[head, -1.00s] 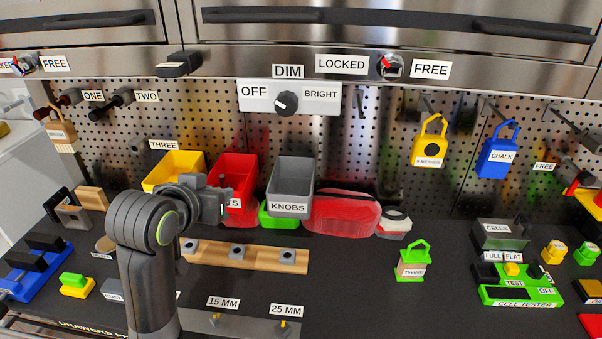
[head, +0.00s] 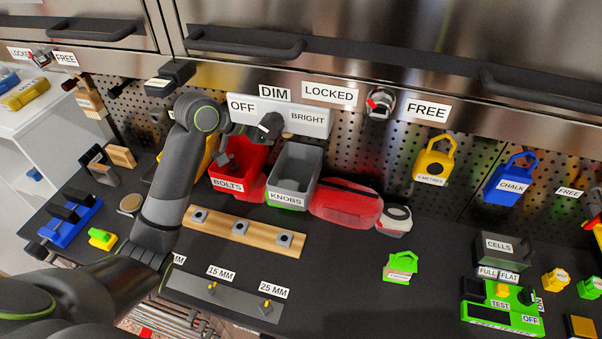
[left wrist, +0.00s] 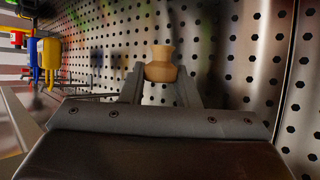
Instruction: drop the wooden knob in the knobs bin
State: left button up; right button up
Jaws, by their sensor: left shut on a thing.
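The wooden knob (left wrist: 160,64) is pale brown with a narrowed waist. In the left wrist view it sits between the two fingers of my left gripper (left wrist: 160,88), which is shut on it. In the head view my left gripper (head: 274,130) is raised in front of the dimmer panel, above and behind the knobs bin, and a small brown bit of the knob (head: 288,135) shows beside it. The knobs bin (head: 287,198) is grey, open-topped and labelled KNOBS; its inside looks empty. My right gripper is not in view.
The red bolts bin (head: 228,184) stands directly left of the knobs bin. A red pouch (head: 345,203) lies directly right. The dimmer panel (head: 312,121) and pegboard are behind. A wooden rail (head: 243,230) lies in front.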

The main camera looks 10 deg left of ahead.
pick_arm(q)
notch_tip(320, 180, down, 6)
jog(key=b, duration=0.4)
jog(key=shift+r+b, duration=0.25)
jog(key=shift+b, duration=0.1)
jog(key=o, duration=1)
jog(key=shift+b+v, duration=1.85)
jog(key=shift+v, duration=6.85)
